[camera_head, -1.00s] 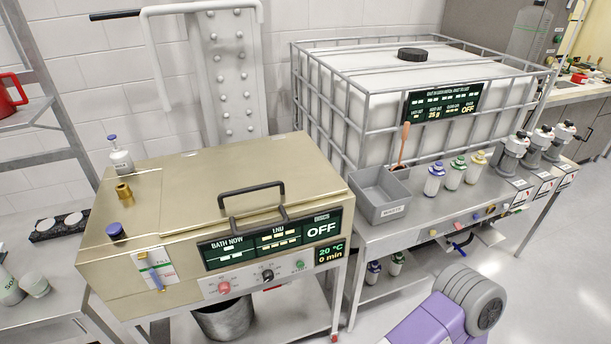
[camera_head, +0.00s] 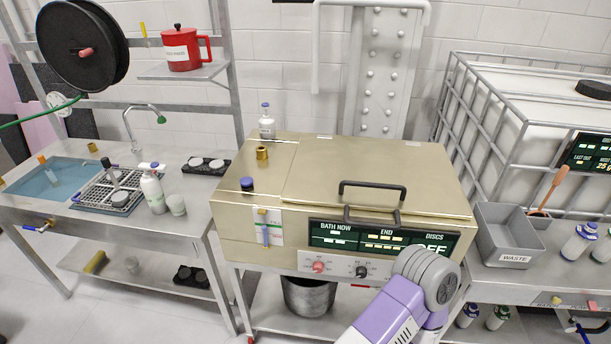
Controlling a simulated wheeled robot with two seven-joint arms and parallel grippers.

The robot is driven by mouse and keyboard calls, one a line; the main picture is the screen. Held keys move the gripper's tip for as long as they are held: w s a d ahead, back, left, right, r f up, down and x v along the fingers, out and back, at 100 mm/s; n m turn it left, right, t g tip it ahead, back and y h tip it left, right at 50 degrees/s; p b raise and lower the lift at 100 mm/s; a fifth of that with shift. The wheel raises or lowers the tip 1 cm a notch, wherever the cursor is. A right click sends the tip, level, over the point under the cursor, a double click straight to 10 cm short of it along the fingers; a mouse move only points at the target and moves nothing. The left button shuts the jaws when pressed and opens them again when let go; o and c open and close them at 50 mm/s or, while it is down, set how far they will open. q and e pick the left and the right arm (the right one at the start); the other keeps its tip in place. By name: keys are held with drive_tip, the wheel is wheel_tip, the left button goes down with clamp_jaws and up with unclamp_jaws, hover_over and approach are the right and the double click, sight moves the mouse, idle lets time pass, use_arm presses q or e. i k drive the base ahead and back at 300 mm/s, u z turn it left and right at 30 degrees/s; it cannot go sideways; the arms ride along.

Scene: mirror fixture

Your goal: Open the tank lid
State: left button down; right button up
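The tank (camera_head: 275,225) is a gold-coloured box on a metal stand in the middle of the camera_head view. Its lid (camera_head: 330,165) is flat and closed. A black bar handle (camera_head: 372,186) stands on the lid near its front edge. A second dark handle (camera_head: 371,217) sits just below it at the front, above the display panel. A purple and grey link of my arm (camera_head: 400,300) rises from the bottom right and covers part of the panel. Neither of my grippers shows.
A grey waste bin (camera_head: 505,236) and bottles stand on the right bench, by a caged white container (camera_head: 540,130). On the left are a sink bench (camera_head: 160,232), a red jug (camera_head: 183,52) and a black reel (camera_head: 82,45). A small bottle (camera_head: 266,125) stands behind the tank's left part.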

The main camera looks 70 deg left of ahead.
sight(346, 174)
drive_tip(key=u, duration=1.95)
